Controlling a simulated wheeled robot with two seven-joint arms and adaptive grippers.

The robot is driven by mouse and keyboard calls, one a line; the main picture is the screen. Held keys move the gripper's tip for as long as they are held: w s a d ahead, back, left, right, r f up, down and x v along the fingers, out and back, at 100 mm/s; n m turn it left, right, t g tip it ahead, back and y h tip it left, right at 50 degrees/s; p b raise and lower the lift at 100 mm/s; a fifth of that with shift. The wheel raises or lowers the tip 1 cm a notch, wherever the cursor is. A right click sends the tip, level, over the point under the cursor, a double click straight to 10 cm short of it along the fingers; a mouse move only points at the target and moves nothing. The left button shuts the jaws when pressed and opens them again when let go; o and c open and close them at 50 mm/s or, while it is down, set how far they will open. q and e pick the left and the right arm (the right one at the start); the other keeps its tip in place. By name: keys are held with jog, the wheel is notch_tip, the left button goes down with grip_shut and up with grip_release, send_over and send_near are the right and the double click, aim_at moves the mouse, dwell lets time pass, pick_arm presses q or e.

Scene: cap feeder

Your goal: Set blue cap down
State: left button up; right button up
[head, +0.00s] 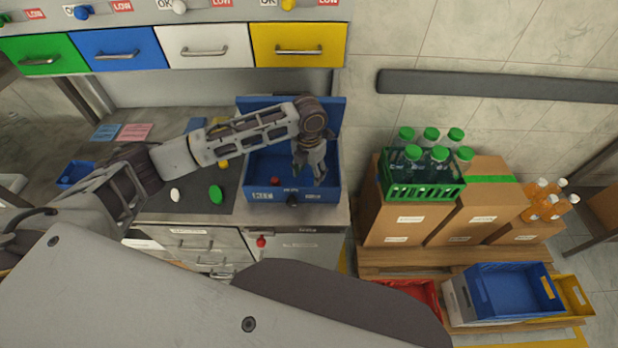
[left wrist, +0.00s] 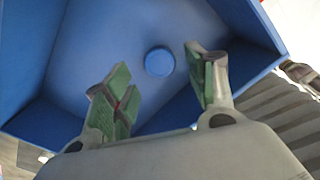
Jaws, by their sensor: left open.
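My left gripper (head: 309,176) reaches down into the blue kit box (head: 262,196) on the bench. In the left wrist view the gripper (left wrist: 161,91) is open, its green-padded fingers wide apart with nothing between them. The round blue cap (left wrist: 159,61) lies on the floor of the blue box (left wrist: 85,45), just past the fingertips and apart from both. I cannot make out the blue cap in the head view. My right gripper is not in view.
A small red thing (head: 275,181) is in the box. A white cap (head: 175,195), a green cap (head: 216,194) and a yellow cap (head: 223,163) lie on the dark mat to its left. Coloured drawers (head: 200,48) hang above. A green crate (head: 424,190) stands right.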

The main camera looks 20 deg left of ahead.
aim_at(309, 182)
pick_arm(q)
notch_tip(309, 182, up, 9)
jog(key=shift+f+b, duration=0.2)
jog(key=shift+b, duration=0.15)
jog(key=shift+c, duration=0.4)
dwell(1.0)
